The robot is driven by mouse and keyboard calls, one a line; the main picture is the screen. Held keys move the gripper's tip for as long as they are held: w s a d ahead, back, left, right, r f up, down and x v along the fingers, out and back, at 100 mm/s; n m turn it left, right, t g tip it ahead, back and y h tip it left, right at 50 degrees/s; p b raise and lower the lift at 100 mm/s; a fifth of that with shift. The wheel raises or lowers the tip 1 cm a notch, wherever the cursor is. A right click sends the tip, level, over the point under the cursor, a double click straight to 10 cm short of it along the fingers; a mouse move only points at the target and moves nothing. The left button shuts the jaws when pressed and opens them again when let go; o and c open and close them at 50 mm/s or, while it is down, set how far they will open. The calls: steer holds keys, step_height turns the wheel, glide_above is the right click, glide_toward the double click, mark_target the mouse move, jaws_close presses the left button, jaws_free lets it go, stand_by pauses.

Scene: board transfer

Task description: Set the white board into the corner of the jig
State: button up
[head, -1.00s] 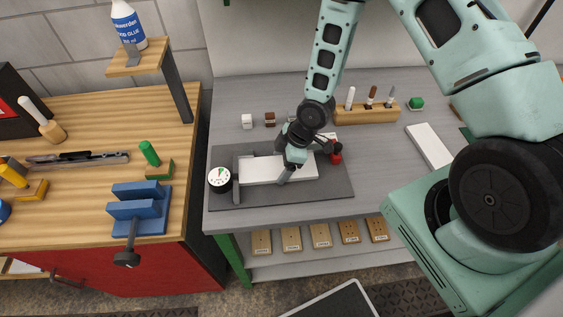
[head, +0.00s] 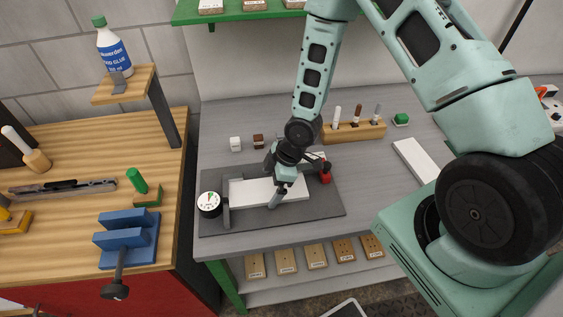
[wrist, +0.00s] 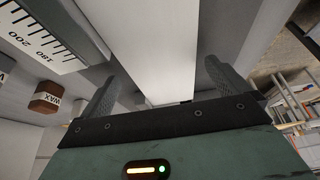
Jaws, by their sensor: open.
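The white board (head: 248,191) lies flat on the dark grey jig plate (head: 325,205). Its left end is at the jig's upright grey stop (head: 226,205); I cannot tell whether they touch. My gripper (head: 276,201) is low over the right part of the board, pointing down, and hides part of it. In the wrist view the white board (wrist: 160,45) runs between the two fingers of my gripper (wrist: 160,82). The fingers stand apart, with a gap visible on each side of the board. The board's far corner in the jig is partly hidden.
A dial gauge (head: 209,204) stands at the jig's left end and a red part (head: 325,174) at its right. Behind are small white and brown blocks (head: 258,141) and a wooden tool holder (head: 355,131). Another white board (head: 416,160) lies to the right.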

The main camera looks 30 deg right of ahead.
steer(key=p+v, duration=0.1)
steer(key=v, duration=1.5)
steer(key=shift+r, duration=0.35)
steer(key=shift+s, duration=0.1)
